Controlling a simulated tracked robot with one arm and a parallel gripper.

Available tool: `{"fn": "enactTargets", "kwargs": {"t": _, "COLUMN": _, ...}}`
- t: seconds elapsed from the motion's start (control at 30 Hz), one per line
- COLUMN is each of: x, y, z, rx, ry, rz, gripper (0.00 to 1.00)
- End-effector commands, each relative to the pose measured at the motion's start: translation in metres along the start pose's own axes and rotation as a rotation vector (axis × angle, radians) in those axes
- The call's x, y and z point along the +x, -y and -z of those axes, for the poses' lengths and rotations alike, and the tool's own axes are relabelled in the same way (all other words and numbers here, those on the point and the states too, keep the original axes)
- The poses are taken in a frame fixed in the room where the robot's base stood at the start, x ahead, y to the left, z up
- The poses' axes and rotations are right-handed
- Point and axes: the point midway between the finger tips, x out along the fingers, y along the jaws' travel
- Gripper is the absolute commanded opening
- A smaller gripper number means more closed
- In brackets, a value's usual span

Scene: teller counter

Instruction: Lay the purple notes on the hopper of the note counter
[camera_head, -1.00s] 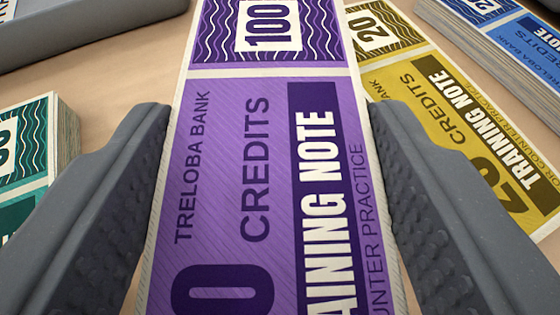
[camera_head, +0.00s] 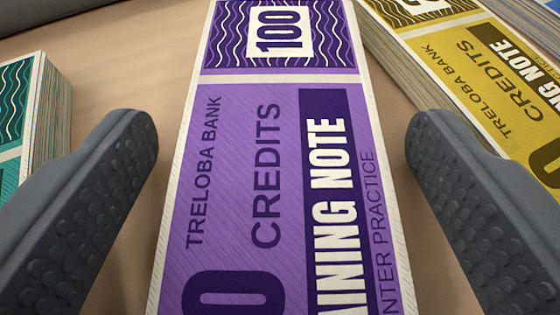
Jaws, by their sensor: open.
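The purple notes (camera_head: 235,150) form a stack marked 100, lying lengthwise up the middle of the view. Their near end runs out of the bottom of the picture. My gripper (camera_head: 272,155) is open, with one grey ridged finger on each side of the stack. A clear gap shows between each finger and the notes, so neither finger touches them. The note counter and its hopper are not in view.
A yellow stack of notes (camera_head: 490,80) lies to the right, close beyond my right finger. A green stack (camera_head: 45,115) lies at the left, close to my left finger. The tan counter top (camera_head: 150,75) is bare between the green and purple stacks.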

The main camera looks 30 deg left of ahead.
Motion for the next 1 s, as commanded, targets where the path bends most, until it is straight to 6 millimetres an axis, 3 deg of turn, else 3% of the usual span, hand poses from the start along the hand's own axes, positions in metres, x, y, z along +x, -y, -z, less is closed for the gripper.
{"fn": "enactTargets", "kwargs": {"t": 0.23, "x": -0.018, "y": -0.001, "z": 0.004, "rx": -0.001, "ry": -0.002, "rz": -0.001, "gripper": 0.76}}
{"fn": "enactTargets", "kwargs": {"t": 0.7, "x": -0.099, "y": -0.001, "z": 0.002, "rx": 0.002, "ry": 0.002, "rz": -0.002, "gripper": 0.76}}
{"fn": "enactTargets", "kwargs": {"t": 1.0, "x": -0.12, "y": -0.001, "z": 0.003, "rx": 0.0, "ry": -0.002, "rz": -0.001, "gripper": 0.76}}
